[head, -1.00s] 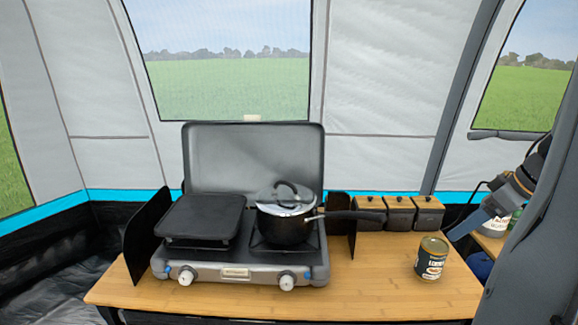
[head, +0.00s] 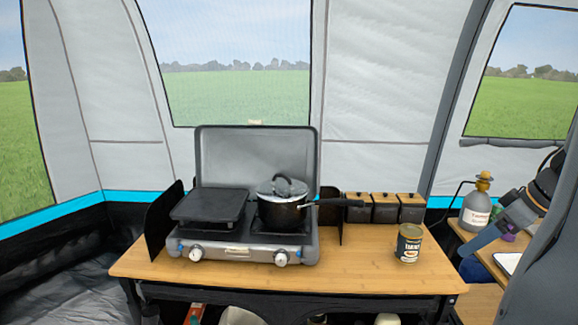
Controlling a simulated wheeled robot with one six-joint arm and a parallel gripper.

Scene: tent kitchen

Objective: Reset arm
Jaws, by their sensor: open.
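My gripper (head: 466,250) shows at the right of the head view, on the end of my arm, beyond the right end of the wooden table (head: 370,274). Its blue-grey fingers point down and to the left. It is open, and nothing shows between the fingers. It is apart from the labelled can (head: 408,243), which stands upright near the right end of the table. Part of my arm covers the right edge of the view.
A camping stove (head: 240,256) with its lid up carries a black griddle (head: 212,205) and a lidded pot (head: 283,211). Several wood-lidded canisters (head: 385,209) stand behind the can. A side table (head: 478,242) at right holds a grey bottle (head: 477,212).

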